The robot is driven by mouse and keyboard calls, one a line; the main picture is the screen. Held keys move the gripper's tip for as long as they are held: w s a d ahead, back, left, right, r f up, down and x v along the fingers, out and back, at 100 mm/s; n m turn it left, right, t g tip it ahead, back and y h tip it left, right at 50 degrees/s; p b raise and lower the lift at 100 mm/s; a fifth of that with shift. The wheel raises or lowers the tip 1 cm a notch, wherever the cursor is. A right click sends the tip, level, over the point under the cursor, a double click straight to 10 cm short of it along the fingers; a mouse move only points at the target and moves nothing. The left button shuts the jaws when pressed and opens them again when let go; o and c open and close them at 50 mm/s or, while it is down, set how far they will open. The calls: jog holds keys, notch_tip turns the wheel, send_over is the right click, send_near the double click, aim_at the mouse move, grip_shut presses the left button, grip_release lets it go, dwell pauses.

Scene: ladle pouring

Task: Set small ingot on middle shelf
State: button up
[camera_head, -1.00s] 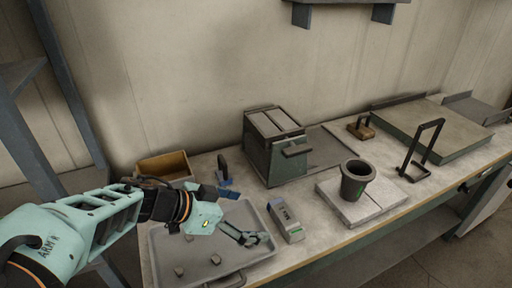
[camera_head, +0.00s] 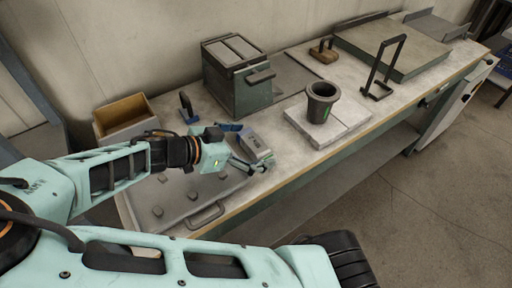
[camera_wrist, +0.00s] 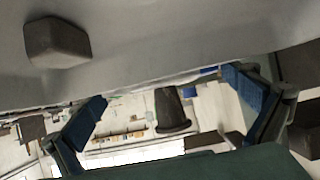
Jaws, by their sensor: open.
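Several small grey ingots (camera_head: 193,195) lie apart on the grey metal tray (camera_head: 178,222) at the bench's near left end. Which one is the small ingot I cannot tell. One dark grey block (camera_wrist: 57,42), apparently an ingot, shows on a grey surface in the wrist view, outside my fingers. My gripper (camera_head: 250,166) is open over the tray's right edge, close to a grey boxy device (camera_head: 256,145). In the wrist view its two blue-tipped fingers (camera_wrist: 170,103) are spread with nothing held between them. The middle shelf is not visible; only a blue-grey rack post (camera_head: 28,88) shows at the left.
A wooden box (camera_head: 122,118) stands behind the tray. A green box furnace (camera_head: 237,78) stands at the back. A dark crucible (camera_head: 321,100) stands on pale slabs (camera_head: 342,128). A black-handled tool (camera_head: 383,68) stands farther right. Floor (camera_head: 415,195) is clear in front.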

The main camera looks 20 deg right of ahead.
jog(key=shift+w+d+f, duration=0.15)
jog(key=shift+d+f, duration=0.05)
jog(key=shift+d, duration=0.15)
jog(key=shift+c, duration=0.3)
jog(key=c, duration=1.5)
jog(key=shift+r, duration=0.15)
